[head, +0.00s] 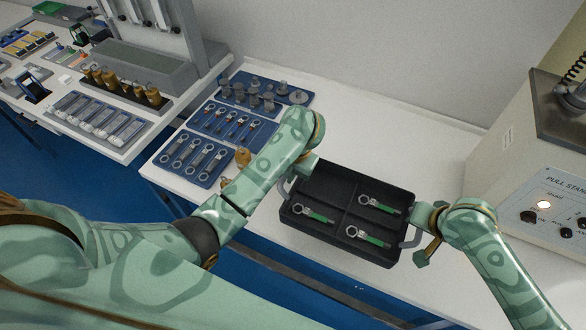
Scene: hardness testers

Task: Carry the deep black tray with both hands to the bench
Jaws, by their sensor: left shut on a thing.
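The deep black tray (345,188) has dividers and holds several green-handled, ring-ended metal pieces (366,236). It appears over the white bench (395,140), near its front edge; I cannot tell whether it touches the top. My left gripper (291,178) is at the tray's left end, shut on its handle, with the arm partly covering the grip. My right gripper (421,236) is at the tray's right end, by the grey right handle (409,241). Whether its fingers are closed on that handle is unclear.
Blue trays with metal weights (262,95), ring-ended pieces (231,124) and wrench-like pieces (193,158) fill the bench's left part. A brass object (243,157) stands beside them. A beige tester (535,160) stands at right. The bench behind the tray is clear.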

